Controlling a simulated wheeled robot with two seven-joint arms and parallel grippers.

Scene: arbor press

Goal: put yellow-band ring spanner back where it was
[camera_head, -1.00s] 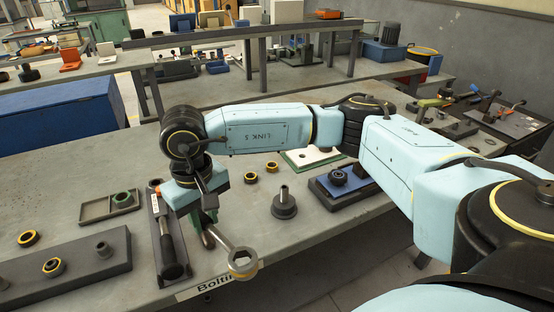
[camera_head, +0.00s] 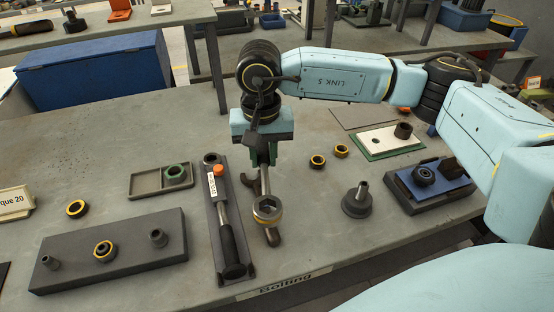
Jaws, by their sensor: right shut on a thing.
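The yellow-band ring spanner (camera_head: 267,208) is in my right gripper (camera_head: 264,164). Its ring end, with a yellowish hexagonal rim, points toward the front edge of the bench. The gripper is shut on its shank, and the jaws hide part of it. A darker tool (camera_head: 272,237) shows partly behind and below the spanner, with an open-jaw shape at its upper left; the spanner hides its middle. I cannot tell how much gap lies between the spanner and the bench (camera_head: 320,222). My left gripper is not in view.
A torque wrench in a dark tray (camera_head: 227,232) lies just left of the spanner. Further left are a grey block with posts (camera_head: 130,262) and a small tray with a green ring (camera_head: 147,184). A flanged post (camera_head: 357,203) and loose yellow-black rings (camera_head: 317,161) are to the right.

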